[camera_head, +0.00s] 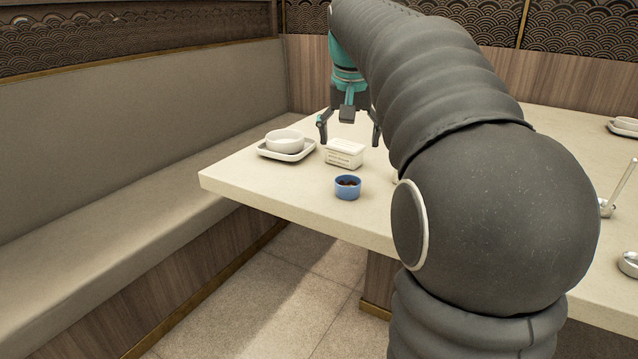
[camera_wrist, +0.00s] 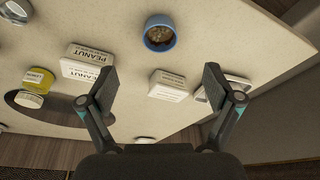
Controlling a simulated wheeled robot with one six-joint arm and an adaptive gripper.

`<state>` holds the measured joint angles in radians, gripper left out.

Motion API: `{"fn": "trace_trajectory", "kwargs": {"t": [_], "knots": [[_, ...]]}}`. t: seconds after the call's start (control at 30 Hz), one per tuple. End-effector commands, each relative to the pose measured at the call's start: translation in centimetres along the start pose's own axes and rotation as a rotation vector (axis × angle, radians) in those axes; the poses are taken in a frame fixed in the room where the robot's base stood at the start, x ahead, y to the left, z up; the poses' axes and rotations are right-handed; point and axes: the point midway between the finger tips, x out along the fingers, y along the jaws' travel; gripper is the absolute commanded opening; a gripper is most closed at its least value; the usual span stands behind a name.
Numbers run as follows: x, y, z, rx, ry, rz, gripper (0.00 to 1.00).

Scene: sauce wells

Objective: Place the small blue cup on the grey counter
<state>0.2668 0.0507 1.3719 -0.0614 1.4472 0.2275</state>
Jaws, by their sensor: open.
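The small blue cup (camera_head: 348,187) stands upright on the pale table (camera_head: 240,180), near its front edge, with something dark red inside. In the wrist view the blue cup (camera_wrist: 160,33) is at the top middle, beyond the fingertips, its contents looking brownish. My gripper (camera_head: 349,134) is open and empty above the table, farther back than the cup and near a white box. In the wrist view my gripper (camera_wrist: 158,88) has its fingers spread wide, with nothing held between them. I cannot tell which surface is the grey counter.
A small white labelled box (camera_head: 344,153) stands behind the cup, close to my gripper. A white bowl (camera_head: 285,140) sits on a tray to the left. The wrist view also shows a PEANUT box (camera_wrist: 86,62) and a yellow-labelled jar (camera_wrist: 36,80). A bench (camera_head: 130,200) runs along the left.

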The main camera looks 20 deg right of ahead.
Motion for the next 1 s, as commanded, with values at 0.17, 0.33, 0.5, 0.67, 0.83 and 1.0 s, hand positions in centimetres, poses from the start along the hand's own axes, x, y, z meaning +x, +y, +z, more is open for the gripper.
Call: {"fn": "trace_trajectory", "kwargs": {"t": [0.17,0.33,0.5,0.67,0.83,1.0], "knots": [[0.5,0.3,-1.2,0.020,-0.010,0.008,0.90],[3.2,0.3,-1.1,0.021,-0.012,0.008,0.90],[6.3,0.3,-1.1,0.020,-0.011,0.008,0.90],[8.1,0.3,-1.1,0.020,-0.009,0.007,0.90],[8.9,0.3,-1.1,0.020,-0.008,0.007,0.90],[11.1,0.1,-1.1,0.019,-0.012,0.008,0.90]]}}
